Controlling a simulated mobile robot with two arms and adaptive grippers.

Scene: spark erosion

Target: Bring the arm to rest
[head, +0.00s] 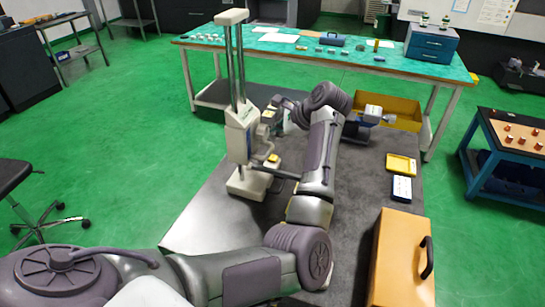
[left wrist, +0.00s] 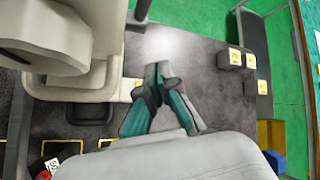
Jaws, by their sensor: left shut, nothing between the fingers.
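My left arm (head: 318,155) comes in from the lower left, bends at an elbow near the front of the grey bench and reaches back over it. Its gripper (head: 272,104) is at the far side of the white column machine (head: 240,135), partly hidden and small there. In the left wrist view the two dark and teal fingers (left wrist: 159,72) meet at their tips, shut and empty, above the grey bench top. The machine's white body (left wrist: 60,35) stands to their left, with a visible gap. My right gripper is in neither view.
The grey bench (head: 340,215) also holds an orange case (head: 400,265), a small yellow tray (head: 400,164) and a white-and-blue item (head: 402,188). A yellow bin (head: 400,105) is beyond the arm. A green-topped table (head: 285,50) stands behind; a blue cart (head: 500,165) is at right.

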